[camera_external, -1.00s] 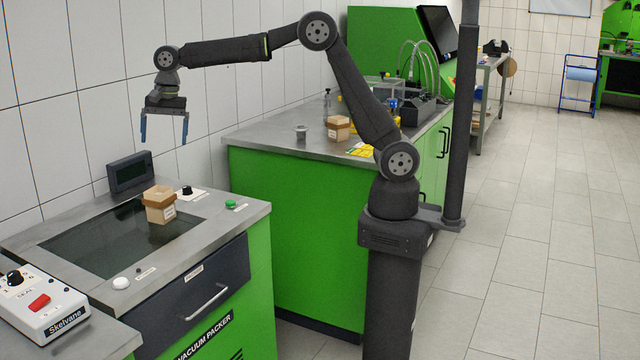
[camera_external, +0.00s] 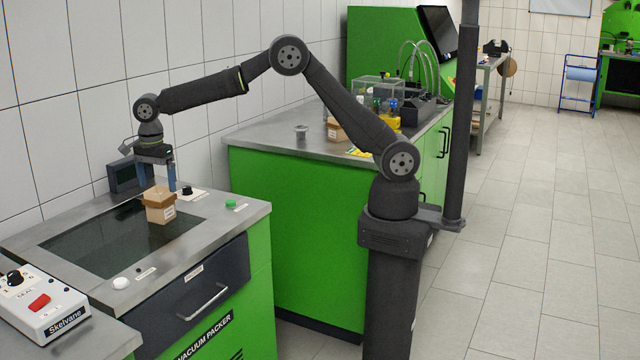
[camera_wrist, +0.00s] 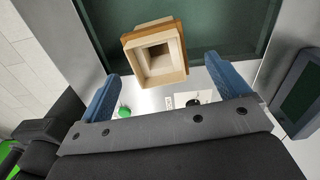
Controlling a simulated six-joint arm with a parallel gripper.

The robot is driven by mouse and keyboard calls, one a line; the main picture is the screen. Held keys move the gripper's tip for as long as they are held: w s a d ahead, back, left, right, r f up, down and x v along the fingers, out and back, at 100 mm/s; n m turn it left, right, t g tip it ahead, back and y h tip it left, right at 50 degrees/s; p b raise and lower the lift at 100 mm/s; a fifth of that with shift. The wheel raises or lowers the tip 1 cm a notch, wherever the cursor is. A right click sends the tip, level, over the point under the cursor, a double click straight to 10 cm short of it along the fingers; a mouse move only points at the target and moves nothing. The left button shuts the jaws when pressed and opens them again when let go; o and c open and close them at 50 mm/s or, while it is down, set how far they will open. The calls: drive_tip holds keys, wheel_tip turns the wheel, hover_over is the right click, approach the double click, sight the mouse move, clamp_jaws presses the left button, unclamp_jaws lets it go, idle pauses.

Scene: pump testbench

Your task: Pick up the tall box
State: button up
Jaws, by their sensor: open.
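The tall box (camera_external: 160,205) is a tan, open-topped carton with a white label. It stands upright on the dark glass plate of the vacuum packer. In the wrist view the box (camera_wrist: 155,52) shows from above, beyond the fingertips and between their lines. My gripper (camera_external: 158,188) is open, with its blue fingers pointing down close above and behind the box in the external view. In the wrist view the gripper (camera_wrist: 168,75) has nothing between its fingers. Whether a finger touches the box cannot be told.
A small dark display (camera_external: 123,176) stands at the back edge of the packer, close to my gripper. A black knob (camera_external: 187,191) and a green button (camera_external: 230,203) are right of the glass. The glass plate (camera_external: 100,240) is clear in front of the box. Another box (camera_external: 335,132) sits on the green cabinet.

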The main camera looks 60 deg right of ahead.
sight(160, 205)
wheel_tip(160, 205, down, 8)
drive_tip(key=shift+s+a, duration=0.1)
drive_tip(key=c, duration=1.1)
drive_tip(key=shift+r, duration=0.15)
